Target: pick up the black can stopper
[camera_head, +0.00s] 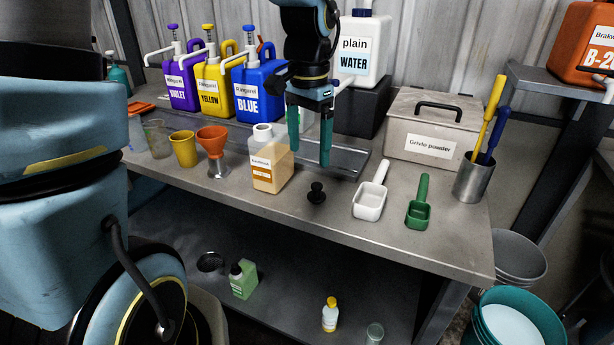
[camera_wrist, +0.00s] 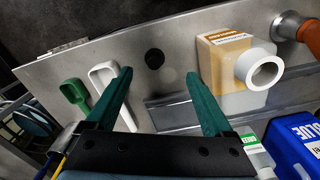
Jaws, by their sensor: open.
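The black can stopper (camera_head: 316,194) is a small round knob standing on the bench top, near its front edge. In the wrist view the stopper (camera_wrist: 154,58) shows as a dark disc just beyond and between the two fingertips. My gripper (camera_head: 309,165) is open, pointing down, with its teal fingers apart. It is empty and above the bench, behind the stopper in the head view. In the wrist view my gripper (camera_wrist: 158,74) has its fingers on either side of the line to the stopper. Nothing hides the stopper.
A beige can (camera_head: 268,165) with a white open neck stands close left of the stopper. A white scoop (camera_head: 370,199) and green scoop (camera_head: 419,207) lie to its right. Behind are a blue jug (camera_head: 258,92) and a metal Grivio powder box (camera_head: 432,128). Bare bench surrounds the stopper.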

